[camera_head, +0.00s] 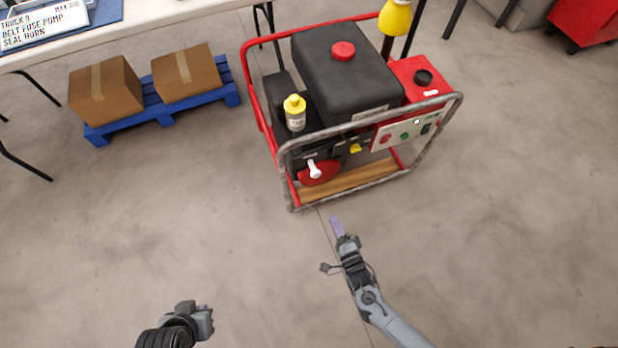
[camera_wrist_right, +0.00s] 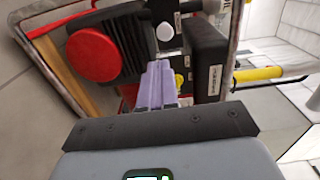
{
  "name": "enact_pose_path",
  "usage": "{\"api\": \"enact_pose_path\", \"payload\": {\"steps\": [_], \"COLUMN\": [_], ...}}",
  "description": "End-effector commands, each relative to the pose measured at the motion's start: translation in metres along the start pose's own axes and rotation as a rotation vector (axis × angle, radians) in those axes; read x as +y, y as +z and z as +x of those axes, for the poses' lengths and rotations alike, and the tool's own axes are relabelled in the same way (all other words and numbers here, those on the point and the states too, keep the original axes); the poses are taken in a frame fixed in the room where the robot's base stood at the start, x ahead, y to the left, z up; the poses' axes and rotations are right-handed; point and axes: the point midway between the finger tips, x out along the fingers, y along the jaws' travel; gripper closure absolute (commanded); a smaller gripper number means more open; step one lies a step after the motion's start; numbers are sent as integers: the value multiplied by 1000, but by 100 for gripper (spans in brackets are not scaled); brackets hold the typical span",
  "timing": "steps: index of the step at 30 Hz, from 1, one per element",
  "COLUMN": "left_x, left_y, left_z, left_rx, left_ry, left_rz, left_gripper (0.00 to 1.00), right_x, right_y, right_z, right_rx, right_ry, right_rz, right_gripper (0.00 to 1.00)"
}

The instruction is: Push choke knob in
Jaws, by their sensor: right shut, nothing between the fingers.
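The pump machine with a black tank (camera_head: 345,65) stands on the floor in a red and grey tube frame. Its near face carries a red disc (camera_head: 325,175), a white handle (camera_head: 314,169) and a small yellow knob (camera_head: 355,148). In the right wrist view I see the red disc (camera_wrist_right: 93,55), a round white knob (camera_wrist_right: 165,31) and a yellow part (camera_wrist_right: 180,79) beside my fingers. I cannot tell which is the choke knob. My right gripper (camera_head: 336,226) is shut and empty, in front of the frame; its purple fingers (camera_wrist_right: 160,80) point at the machine. My left gripper (camera_head: 205,311) is low at the left, away from it.
The frame's grey front tube (camera_head: 350,128) runs across the near side. A yellow-capped bottle (camera_head: 295,114) stands on the machine. A panel with coloured buttons (camera_head: 403,133) is at its right. Boxes on a blue pallet (camera_head: 205,100) stand left. The near floor is clear.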

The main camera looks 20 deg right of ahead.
Motion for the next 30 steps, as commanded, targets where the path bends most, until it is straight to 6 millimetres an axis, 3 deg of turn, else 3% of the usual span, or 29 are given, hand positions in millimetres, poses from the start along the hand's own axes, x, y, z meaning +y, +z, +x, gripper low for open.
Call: {"api": "enact_pose_path", "payload": {"steps": [4, 20, 30], "left_x": [-1, 1, 3], "left_y": [-2, 0, 7], "left_z": [-5, 1, 24], "left_rx": [1, 0, 0], "left_ry": [-3, 2, 7], "left_rz": [4, -2, -8], "left_gripper": [100, 100, 100], "right_x": [-10, -8, -7], "right_y": [0, 0, -1], "right_z": [6, 15, 69], "right_rx": [0, 0, 0], "right_ry": [-11, -12, -15], "right_rz": [0, -1, -2], "right_gripper": [100, 100, 100]}}
